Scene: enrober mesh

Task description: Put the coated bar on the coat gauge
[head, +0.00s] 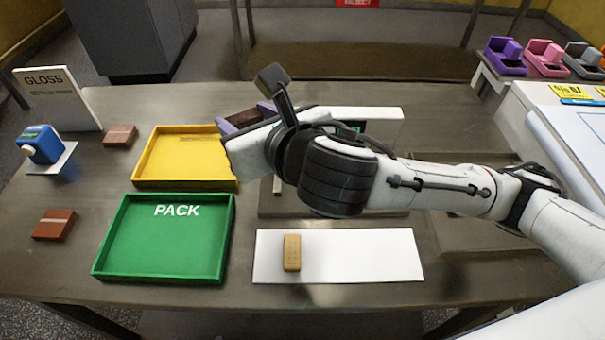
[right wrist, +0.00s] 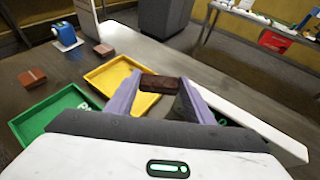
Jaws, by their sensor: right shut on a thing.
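My right gripper (head: 246,118) reaches in from the right, with its purple fingertips above the table near the back right of the yellow tray. It is shut on a dark brown coated bar (right wrist: 158,83), held crosswise between the fingertips in the right wrist view. A white unit with a small dark and green display (head: 375,115), possibly the coat gauge, stands behind my forearm, partly hidden. I see no gap or contact between bar and unit clearly. My left gripper is out of view.
A yellow tray (head: 143,160) and a green PACK tray (head: 100,257) lie left of centre. A tan bar (head: 292,253) is on a white board (head: 360,256). Reddish-brown bars (head: 120,136), a blue device (head: 41,144) and a GLOSS sign (head: 60,100) stand left.

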